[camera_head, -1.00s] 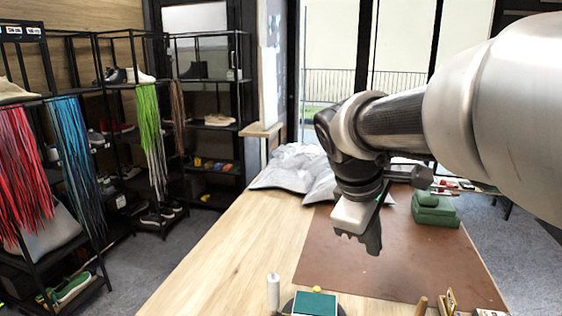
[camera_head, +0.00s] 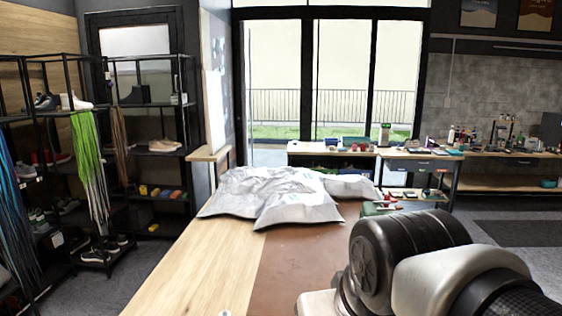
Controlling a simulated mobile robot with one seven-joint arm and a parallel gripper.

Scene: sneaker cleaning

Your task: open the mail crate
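I cannot make out a mail crate in this view. Several grey plastic mailer bags (camera_head: 275,195) lie in a pile at the far end of the wooden table (camera_head: 190,270). My arm reaches in from the lower right. Only a white part of my gripper (camera_head: 319,303) shows at the bottom edge, over the brown mat (camera_head: 290,255) and nearer than the bags. Its fingers are cut off by the frame, so I cannot see whether they are open or hold anything.
A green box (camera_head: 380,208) sits partly behind my arm. Black shelves with shoes (camera_head: 155,147) and hanging laces (camera_head: 90,165) stand at left. A cluttered bench (camera_head: 420,152) runs along the back. The table's left strip is clear.

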